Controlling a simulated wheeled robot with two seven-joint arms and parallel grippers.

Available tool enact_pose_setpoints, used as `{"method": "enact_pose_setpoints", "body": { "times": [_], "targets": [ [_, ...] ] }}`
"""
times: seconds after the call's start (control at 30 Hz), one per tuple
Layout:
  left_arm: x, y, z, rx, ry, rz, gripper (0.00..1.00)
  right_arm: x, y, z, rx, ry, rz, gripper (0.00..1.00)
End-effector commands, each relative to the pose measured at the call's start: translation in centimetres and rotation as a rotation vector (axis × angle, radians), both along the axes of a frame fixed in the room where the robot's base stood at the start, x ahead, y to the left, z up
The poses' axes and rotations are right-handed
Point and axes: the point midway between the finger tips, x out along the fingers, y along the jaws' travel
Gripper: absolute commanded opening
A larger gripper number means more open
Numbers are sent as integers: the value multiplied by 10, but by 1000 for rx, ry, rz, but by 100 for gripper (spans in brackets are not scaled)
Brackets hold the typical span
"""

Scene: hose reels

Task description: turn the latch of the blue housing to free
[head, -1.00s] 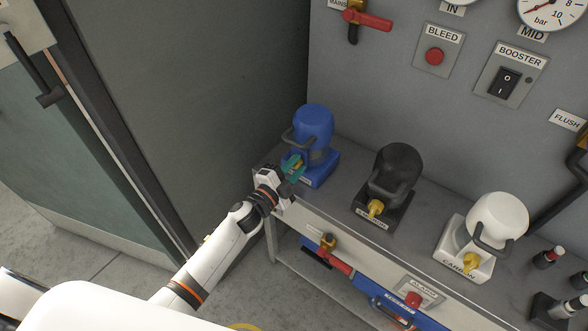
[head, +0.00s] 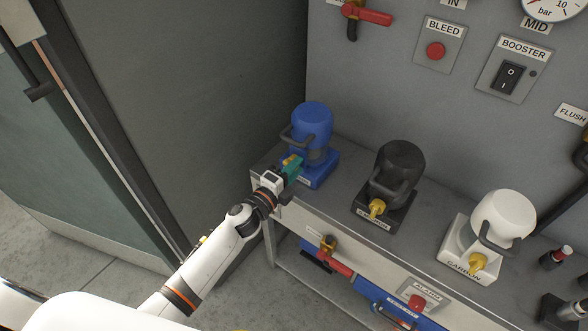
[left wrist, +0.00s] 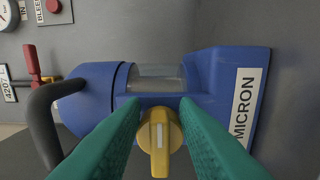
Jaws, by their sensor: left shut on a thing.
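The blue housing (head: 313,130) stands at the left end of the bench, with a dark handle on its side. In the left wrist view its blue body (left wrist: 92,88) and base with a MICRON label (left wrist: 243,108) fill the middle. Its yellow latch (left wrist: 160,142) sits between the two green fingers there; it also shows small in the head view (head: 291,160). My left gripper (head: 292,168) is at the front of the housing, its fingers shut on the latch. My right gripper is not in view.
A black housing (head: 400,165) and a white housing (head: 503,222), each with a yellow latch, stand further right on the bench (head: 345,198). Red-handled valves and an ALARM plate (head: 427,292) are on the bench front. A grey wall panel rises behind.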

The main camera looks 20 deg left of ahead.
Motion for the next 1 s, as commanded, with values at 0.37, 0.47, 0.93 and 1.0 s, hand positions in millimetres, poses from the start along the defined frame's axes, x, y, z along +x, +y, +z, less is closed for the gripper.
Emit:
{"method": "enact_pose_setpoints", "body": {
  "times": [0.37,0.47,0.93,1.0],
  "targets": [
    [-1,0,-1,1,3,0,39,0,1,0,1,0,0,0],
    [0,0,-1,1,2,0,49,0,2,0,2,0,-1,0],
    [-26,10,-2,1,3,0,49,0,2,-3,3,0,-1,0],
    [-41,15,-4,1,4,1,49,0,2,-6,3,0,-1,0]
  ]
}}
